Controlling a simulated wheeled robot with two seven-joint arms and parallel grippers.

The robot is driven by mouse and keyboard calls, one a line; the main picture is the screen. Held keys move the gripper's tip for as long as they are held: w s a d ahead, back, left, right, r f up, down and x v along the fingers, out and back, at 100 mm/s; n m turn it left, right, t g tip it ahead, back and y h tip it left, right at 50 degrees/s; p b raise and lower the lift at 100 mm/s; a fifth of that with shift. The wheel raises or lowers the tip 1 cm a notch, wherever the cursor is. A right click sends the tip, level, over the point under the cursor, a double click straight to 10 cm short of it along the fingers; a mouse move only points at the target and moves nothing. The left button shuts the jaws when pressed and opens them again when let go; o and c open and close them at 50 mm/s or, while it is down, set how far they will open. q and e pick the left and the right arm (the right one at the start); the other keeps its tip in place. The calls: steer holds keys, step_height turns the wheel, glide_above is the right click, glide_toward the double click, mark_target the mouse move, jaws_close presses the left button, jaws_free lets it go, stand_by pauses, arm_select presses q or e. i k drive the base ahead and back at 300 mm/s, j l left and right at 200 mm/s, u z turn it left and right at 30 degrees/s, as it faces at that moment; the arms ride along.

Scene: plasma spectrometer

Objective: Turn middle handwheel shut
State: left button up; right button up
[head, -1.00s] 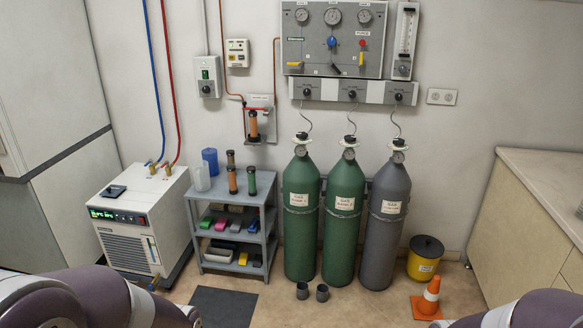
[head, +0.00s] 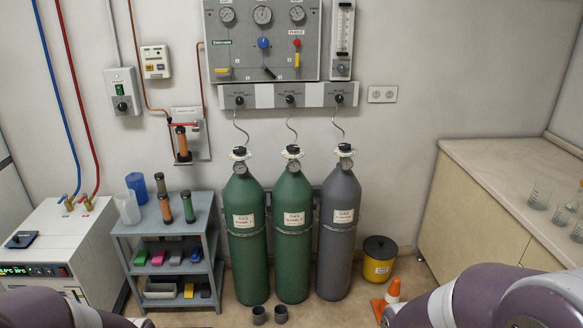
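Three gas cylinders stand upright side by side against the wall in the head view. The left green cylinder (head: 246,250) and the middle green cylinder (head: 292,250) are labelled, and the right cylinder (head: 338,250) is grey. Each has a dark handwheel on top; the middle handwheel (head: 293,149) sits above the middle green cylinder. How far it is turned cannot be told at this size. Parts of my arms show at the bottom left and bottom right, well short of the cylinders. Neither of my grippers is in view.
A gas panel (head: 262,55) hangs above the cylinders. A grey shelf cart (head: 170,226) and a white chiller (head: 45,250) stand left. A yellow bin (head: 379,262) and an orange cone (head: 391,291) stand right, before a counter (head: 480,160). Two dark cups (head: 280,313) lie in front.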

mark_target(290, 148)
steer(key=i+l, duration=0.4)
steer(key=i, duration=0.2)
steer(key=i+l, duration=0.45)
steer(key=i, duration=0.15)
steer(key=i+l, duration=0.4)
steer(key=i, duration=0.2)
steer(key=i+l, duration=0.45)
steer(key=i, duration=0.15)
steer(key=j+u, duration=0.05)
